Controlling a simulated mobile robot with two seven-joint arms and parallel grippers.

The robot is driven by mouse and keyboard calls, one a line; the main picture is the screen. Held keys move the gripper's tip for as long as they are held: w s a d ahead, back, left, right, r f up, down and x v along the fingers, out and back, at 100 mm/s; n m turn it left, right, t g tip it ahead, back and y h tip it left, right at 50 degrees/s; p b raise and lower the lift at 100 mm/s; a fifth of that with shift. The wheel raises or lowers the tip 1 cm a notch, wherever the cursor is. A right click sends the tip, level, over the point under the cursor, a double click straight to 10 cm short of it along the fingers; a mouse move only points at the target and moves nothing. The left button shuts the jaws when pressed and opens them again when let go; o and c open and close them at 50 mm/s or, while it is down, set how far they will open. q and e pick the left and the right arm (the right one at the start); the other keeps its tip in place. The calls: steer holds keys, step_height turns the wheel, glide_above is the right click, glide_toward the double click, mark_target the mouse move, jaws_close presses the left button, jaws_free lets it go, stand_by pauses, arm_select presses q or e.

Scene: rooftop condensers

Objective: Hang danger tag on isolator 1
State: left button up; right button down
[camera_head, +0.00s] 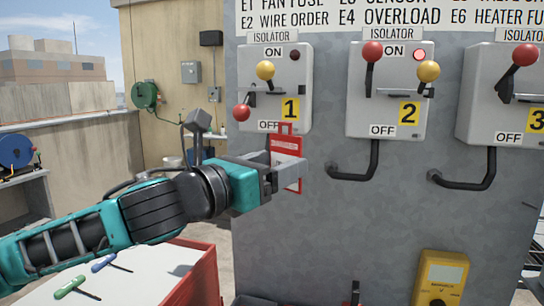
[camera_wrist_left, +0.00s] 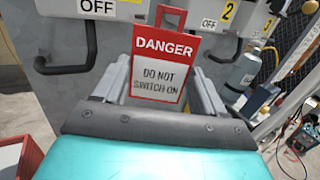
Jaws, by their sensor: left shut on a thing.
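The danger tag (camera_head: 287,147) is red and white with a loop on top. In the left wrist view the tag (camera_wrist_left: 162,72) reads "DANGER DO NOT SWITCH ON". My left gripper (camera_head: 286,165) is shut on it and holds it upright just below and in front of isolator 1 (camera_head: 298,85). Isolator 1's red-knobbed lever (camera_head: 242,113) is down towards OFF and its lamp (camera_head: 295,55) is dark. A yellow knob (camera_head: 265,70) sits on its upper part. The lower edge of its box (camera_wrist_left: 75,8) shows in the wrist view. My right gripper is not in view.
Isolator 2 (camera_head: 355,125) has its red knob up at ON and its lamp lit. Isolator 3 (camera_head: 478,125) is at the right. Dark conduits (camera_head: 352,175) bend out below the boxes. A yellow meter (camera_head: 438,275) is low right. A red-sided cart (camera_head: 203,272) holds screwdrivers.

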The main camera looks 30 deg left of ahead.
mark_target(275, 163)
arm_select(q)
steer(key=shift+w+a+f, duration=0.1)
steer(key=shift+w+a, duration=0.1)
steer(key=shift+w, duration=0.55)
steer(key=shift+w+a+f, duration=0.1)
steer(key=shift+w+a, duration=0.05)
steer(key=shift+w, duration=0.55)
steer(key=shift+w+a+f, duration=0.1)
steer(key=shift+w+a, duration=0.1)
steer(key=shift+w, duration=0.55)
steer(key=shift+w+a+f, duration=0.1)
steer(key=shift+w+a, duration=0.05)
steer(key=shift+w, duration=0.45)
steer(key=shift+w+a+f, duration=0.1)
steer(key=shift+w+a, duration=0.05)
steer(key=shift+w, duration=0.45)
steer(key=o, duration=1.4)
